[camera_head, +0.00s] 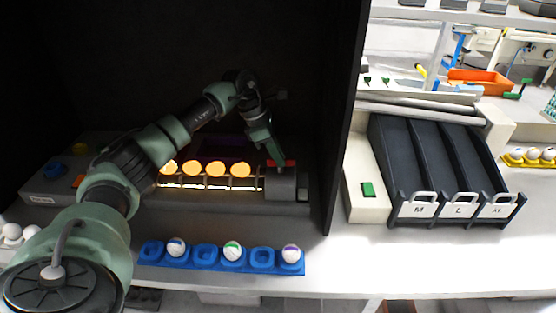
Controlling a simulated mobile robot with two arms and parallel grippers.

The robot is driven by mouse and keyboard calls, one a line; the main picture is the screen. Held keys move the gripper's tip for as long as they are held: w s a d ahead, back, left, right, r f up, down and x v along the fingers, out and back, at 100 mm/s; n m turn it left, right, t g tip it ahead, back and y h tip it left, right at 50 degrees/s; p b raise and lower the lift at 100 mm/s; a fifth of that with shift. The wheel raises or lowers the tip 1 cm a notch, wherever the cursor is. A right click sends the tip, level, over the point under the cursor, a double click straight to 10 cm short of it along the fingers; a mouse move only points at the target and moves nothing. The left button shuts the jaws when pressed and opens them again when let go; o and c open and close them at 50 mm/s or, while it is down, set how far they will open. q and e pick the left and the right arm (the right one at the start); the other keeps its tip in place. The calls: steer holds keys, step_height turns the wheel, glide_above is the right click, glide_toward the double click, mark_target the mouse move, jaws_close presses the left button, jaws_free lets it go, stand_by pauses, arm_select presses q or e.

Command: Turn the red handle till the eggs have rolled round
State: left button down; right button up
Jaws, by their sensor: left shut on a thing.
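The red handle (289,163) sits on the grey block at the right end of the candling unit, inside the dark booth. My left gripper (278,162) is at the handle, pointing down and shut on it. Several eggs (215,169) glow orange in a row on the lit rollers, left of the handle. My forearm hides the left end of the row. My right gripper does not show.
A blue tray (150,256) with several eggs stands in front of the unit. The dark booth wall (345,120) rises close to the right. Beyond it are black sorting lanes (420,160) and a green button (368,189). White counter in front of the lanes is clear.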

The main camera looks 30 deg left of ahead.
arm_select(q)
steer(key=m+g, duration=0.1)
steer(key=m, duration=0.1)
steer(key=m+g+b, duration=0.1)
steer(key=m, duration=0.2)
steer(key=shift+w+h, duration=0.15)
steer(key=shift+h, duration=0.25)
steer(key=shift+m, duration=0.4)
steer(key=shift+f, duration=0.1)
steer(key=c, duration=1.5)
jaws_free()
steer(key=b+v, duration=0.1)
steer(key=v, duration=0.6)
steer(key=shift+w+r+b, duration=0.1)
steer(key=shift+r+b, duration=0.25)
steer(key=shift+r, duration=0.1)
